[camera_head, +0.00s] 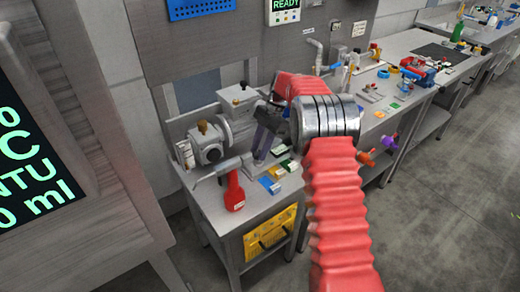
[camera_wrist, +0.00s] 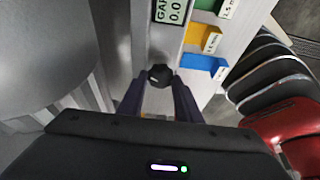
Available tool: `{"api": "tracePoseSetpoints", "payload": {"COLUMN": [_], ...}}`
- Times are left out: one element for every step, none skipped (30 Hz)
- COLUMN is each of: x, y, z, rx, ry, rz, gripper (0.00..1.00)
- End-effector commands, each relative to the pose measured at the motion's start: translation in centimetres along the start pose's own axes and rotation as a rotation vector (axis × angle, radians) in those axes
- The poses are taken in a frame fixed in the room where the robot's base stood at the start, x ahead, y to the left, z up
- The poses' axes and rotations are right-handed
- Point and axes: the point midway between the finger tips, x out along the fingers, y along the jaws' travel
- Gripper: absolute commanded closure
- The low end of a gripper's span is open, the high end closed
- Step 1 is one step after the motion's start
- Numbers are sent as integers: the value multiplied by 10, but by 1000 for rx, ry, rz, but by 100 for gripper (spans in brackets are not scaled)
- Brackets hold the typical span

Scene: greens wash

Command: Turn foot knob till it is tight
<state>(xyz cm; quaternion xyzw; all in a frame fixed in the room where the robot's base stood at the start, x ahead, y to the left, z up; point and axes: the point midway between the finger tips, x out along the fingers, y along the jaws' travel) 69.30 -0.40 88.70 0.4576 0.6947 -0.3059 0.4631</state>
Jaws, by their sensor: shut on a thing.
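The foot knob (camera_wrist: 160,74) is a small black knob. In the wrist view it sits between the tips of my gripper (camera_wrist: 159,82), whose two dark fingers are shut on it from left and right. In the head view my gripper (camera_head: 260,157) points down at the bench beside the grey pump-like machine (camera_head: 228,125). The knob cannot be made out in the head view. How tight it is does not show.
A small display reading "GAP 0.0" (camera_wrist: 168,9) stands just beyond the knob. Yellow (camera_wrist: 203,38) and blue (camera_wrist: 202,64) labelled blocks lie to its right. A red-handled tool (camera_head: 235,192) is near the bench's front. A large grey rounded body (camera_wrist: 45,60) is close on the left.

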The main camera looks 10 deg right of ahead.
Motion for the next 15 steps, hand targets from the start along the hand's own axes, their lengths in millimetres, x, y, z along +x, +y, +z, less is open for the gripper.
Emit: {"api": "tracePoseSetpoints", "payload": {"x": [-2, -2, -2, -2, -2, -2, -2, -2, -2, -2, -2, -2, -1, -1, -1], "y": [0, 1, 1, 1, 1, 1, 1, 1, 1, 1, 1, 1, 1, 1, 0], "z": [4, 4, 4, 4, 4, 4, 4, 4, 4, 4, 3, 3, 3, 2, 2], "rx": [1, 1, 2, 2, 2, 2, 2, 3, 3, 3, 3, 3, 2, 2, 2], "ry": [-8, -9, -9, -9, -9, -9, -9, -9, -9, -8, -8, -7, -6, -6, -5], "rz": [6, 6, 6, 6, 7, 7, 7, 7, 8, 7, 7, 6, 6, 5, 5], "gripper": [91, 91, 91, 91, 91, 91, 91, 68, 65, 63, 61, 58, 56, 54, 51]}}
